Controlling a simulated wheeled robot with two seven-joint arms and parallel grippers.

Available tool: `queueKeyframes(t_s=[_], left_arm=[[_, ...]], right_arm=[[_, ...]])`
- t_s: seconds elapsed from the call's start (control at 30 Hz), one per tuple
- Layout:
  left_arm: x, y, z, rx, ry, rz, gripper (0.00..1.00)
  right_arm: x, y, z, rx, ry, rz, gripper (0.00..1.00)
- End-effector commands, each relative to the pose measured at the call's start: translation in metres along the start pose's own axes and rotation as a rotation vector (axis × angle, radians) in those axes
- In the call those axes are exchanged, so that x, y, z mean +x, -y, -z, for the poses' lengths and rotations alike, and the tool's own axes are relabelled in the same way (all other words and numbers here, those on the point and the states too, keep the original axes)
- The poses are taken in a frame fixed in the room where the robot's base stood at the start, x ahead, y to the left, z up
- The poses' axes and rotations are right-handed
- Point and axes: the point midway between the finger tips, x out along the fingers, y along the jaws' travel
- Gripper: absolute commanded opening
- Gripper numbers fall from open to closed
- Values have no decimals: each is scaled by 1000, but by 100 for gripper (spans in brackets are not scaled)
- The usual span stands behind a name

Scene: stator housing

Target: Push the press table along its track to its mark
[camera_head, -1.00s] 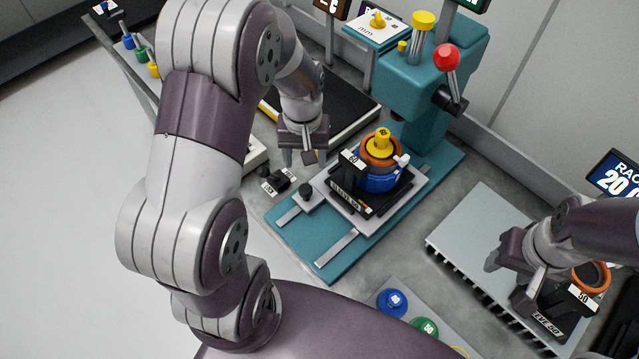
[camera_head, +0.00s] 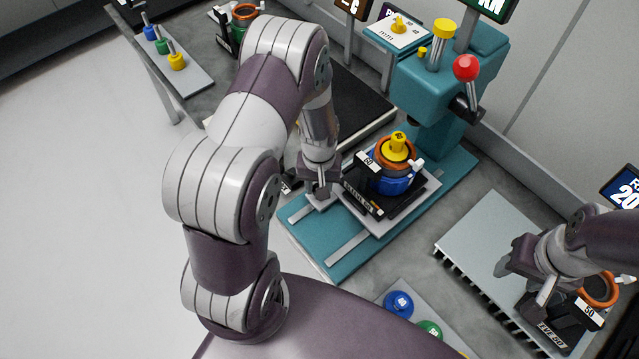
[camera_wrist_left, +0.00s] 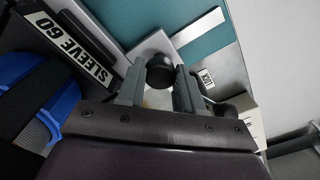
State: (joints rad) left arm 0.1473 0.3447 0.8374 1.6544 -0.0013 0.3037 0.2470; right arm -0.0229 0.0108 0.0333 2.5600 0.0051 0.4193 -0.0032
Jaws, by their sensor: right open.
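The press table (camera_head: 425,203) is a pale plate on two rails of the teal press base (camera_head: 345,265). It carries a black fixture marked SLEEVE 60 (camera_head: 362,199) and a blue and orange stator with a yellow top (camera_head: 394,172). My left gripper (camera_head: 320,196) is low at the plate's near-left corner. The knob is hidden in the head view. My right gripper (camera_head: 517,288) is open beside another black fixture (camera_head: 552,335) at the right.
The teal press column with a red-knobbed lever (camera_head: 466,68) stands behind the table. A grey ribbed plate (camera_head: 485,235) lies to the right. Blue and green pieces (camera_head: 398,304) sit at the front. The front part of the rails (camera_head: 350,245) is clear.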

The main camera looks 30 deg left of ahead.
Motion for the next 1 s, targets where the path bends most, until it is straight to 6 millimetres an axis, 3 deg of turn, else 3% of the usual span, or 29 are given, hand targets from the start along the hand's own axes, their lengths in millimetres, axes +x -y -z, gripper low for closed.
queueKeyframes(t_s=[0.07,0.2,0.5,0.8,0.83,0.9,1.0], left_arm=[[0,-1,-1,0,2,0,0],[1,-2,1,1,1,0,0],[1,-34,34,2,-3,-1,0],[-1,-37,37,0,-6,-3,0],[-1,-37,37,0,-6,-3,39],[-2,-37,37,0,-6,-3,61],[-1,-36,36,0,-3,-2,61]], right_arm=[[0,0,0,0,0,0,51],[1,0,0,0,0,0,51],[11,0,-1,0,0,0,51],[11,0,-1,0,0,0,51],[11,0,-1,0,0,0,51],[11,0,-1,0,0,0,51],[11,0,-1,0,0,0,51]])
